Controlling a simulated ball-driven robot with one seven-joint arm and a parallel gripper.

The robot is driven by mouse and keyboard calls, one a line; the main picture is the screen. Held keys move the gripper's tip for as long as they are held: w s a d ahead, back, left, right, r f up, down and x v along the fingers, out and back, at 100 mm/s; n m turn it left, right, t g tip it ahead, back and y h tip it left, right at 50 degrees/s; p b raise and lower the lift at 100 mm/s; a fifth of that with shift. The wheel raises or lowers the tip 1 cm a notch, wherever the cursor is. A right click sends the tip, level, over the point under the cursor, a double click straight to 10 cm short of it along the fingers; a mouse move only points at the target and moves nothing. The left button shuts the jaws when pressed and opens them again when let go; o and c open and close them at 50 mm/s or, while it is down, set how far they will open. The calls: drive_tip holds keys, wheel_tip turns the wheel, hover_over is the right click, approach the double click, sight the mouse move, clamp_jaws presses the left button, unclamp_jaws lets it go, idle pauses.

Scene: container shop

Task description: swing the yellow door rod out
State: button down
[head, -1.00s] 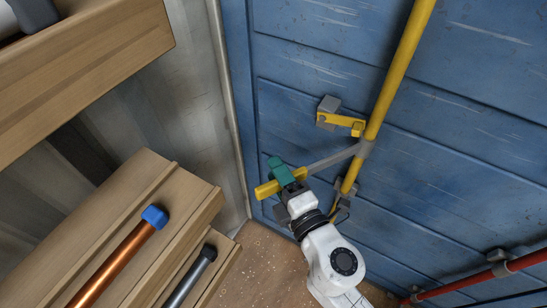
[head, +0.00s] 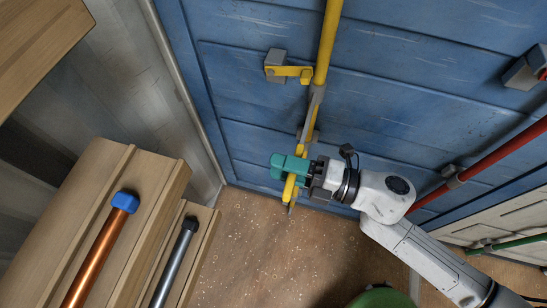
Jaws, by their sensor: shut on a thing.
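The yellow door rod (head: 328,38) stands against the blue door (head: 400,95) in the head view. A grey lever (head: 311,112) comes off it and points down the picture, away from the door. The lever ends in a yellow grip (head: 289,188). My gripper (head: 290,170), with teal fingers, is shut on this yellow grip. The fingers hide part of the grip. A grey catch with a yellow latch piece (head: 290,71) sits on the door left of the rod, apart from the lever.
At the left is a wooden shelf (head: 120,180) with an orange bar with a blue cap (head: 100,245) and a grey bar (head: 175,260). A red rod (head: 485,160) and a green rod (head: 510,243) are at the right. Brown floor (head: 250,240) is clear below my gripper.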

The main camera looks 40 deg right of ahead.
drive_tip(key=shift+s+d+f, duration=0.1)
drive_tip(key=shift+s+d, duration=0.05)
drive_tip(key=shift+s, duration=0.05)
idle(0.3)
drive_tip(key=c, duration=0.7)
unclamp_jaws()
drive_tip(key=shift+s, duration=0.1)
drive_tip(key=b+v, duration=0.2)
drive_tip(key=v, duration=0.8)
drive_tip(key=shift+s+d+b, duration=0.25)
drive_tip(key=shift+d+b, duration=0.05)
drive_tip(key=shift+b, duration=0.1)
